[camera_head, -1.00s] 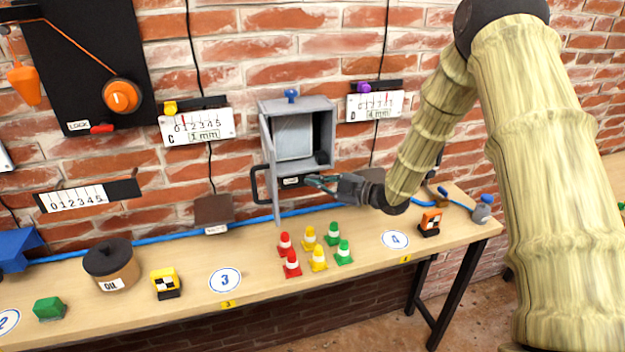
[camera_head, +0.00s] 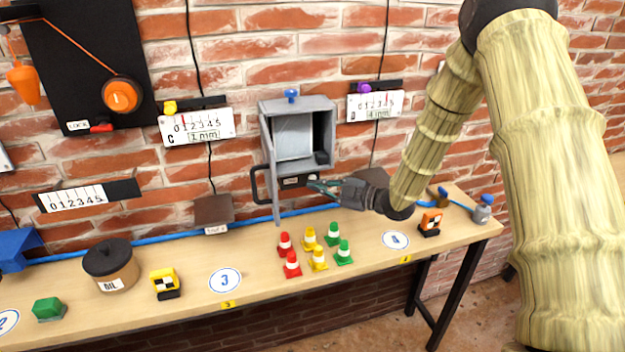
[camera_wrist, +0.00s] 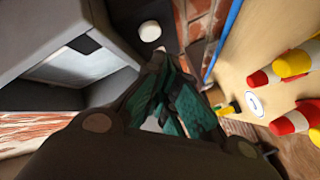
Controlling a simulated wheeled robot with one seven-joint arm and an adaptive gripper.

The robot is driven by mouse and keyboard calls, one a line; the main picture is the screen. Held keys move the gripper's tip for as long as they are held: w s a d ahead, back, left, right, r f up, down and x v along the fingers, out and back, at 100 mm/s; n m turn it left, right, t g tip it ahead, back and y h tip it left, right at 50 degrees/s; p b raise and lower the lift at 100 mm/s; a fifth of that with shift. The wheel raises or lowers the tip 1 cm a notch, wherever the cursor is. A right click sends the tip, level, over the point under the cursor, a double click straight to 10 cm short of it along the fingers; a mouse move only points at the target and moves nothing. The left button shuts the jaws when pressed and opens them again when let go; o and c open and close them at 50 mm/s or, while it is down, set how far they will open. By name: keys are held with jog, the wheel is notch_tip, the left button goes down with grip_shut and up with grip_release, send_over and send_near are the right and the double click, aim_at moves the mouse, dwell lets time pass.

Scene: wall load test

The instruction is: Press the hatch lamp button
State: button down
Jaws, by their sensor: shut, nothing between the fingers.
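The grey hatch box (camera_head: 328,125) hangs on the brick wall with its door (camera_head: 268,165) swung open to the left. A dark panel with a white label (camera_head: 292,181) sits under the box. A round white button on this panel shows in the wrist view (camera_wrist: 150,31), just beyond my fingertips. My gripper (camera_head: 312,185) is shut and empty, with its tips close in front of the panel's right part, a little below the button. A small gap seems to show between the tips (camera_wrist: 160,58) and the button, but contact cannot be told for sure.
Several red, yellow and green cones (camera_head: 318,258) stand on the bench (camera_head: 375,270) below my gripper. A blue hose (camera_head: 140,239) runs along the wall behind. Gauges C (camera_head: 197,128) and D (camera_head: 375,106) flank the box. The open door stands close left of my fingertips.

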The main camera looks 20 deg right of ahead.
jog(key=s, duration=0.5)
jog(key=shift+s, duration=0.1)
jog(key=shift+d, duration=0.1)
dwell(0.4)
